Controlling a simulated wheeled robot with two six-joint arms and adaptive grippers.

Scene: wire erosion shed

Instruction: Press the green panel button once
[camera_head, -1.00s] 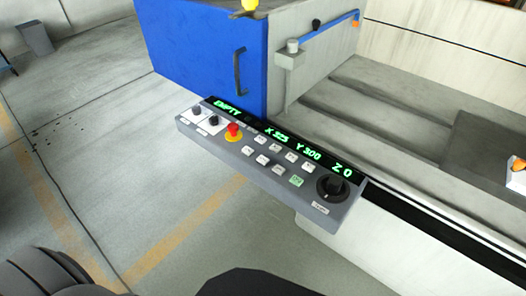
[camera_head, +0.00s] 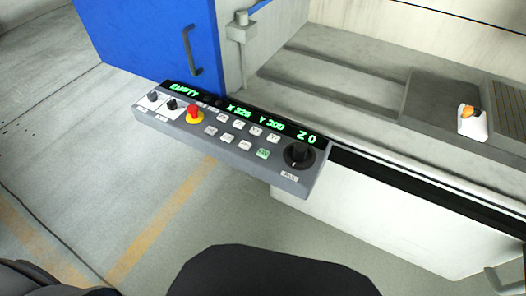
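The green panel button (camera_head: 263,154) is a small pale green key near the lower right of the grey control panel (camera_head: 230,160). It lies left of a large black knob (camera_head: 299,154), in line with several white keys. The panel's display (camera_head: 240,111) glows green and reads EMPTY, X 325 or similar, Y 300 and Z 0. Nothing touches the button, and it is in full view. Neither of my grippers shows in this view.
A blue door (camera_head: 150,45) with a dark handle stands behind. A white block (camera_head: 472,122) with an orange part lies on the machine bed.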

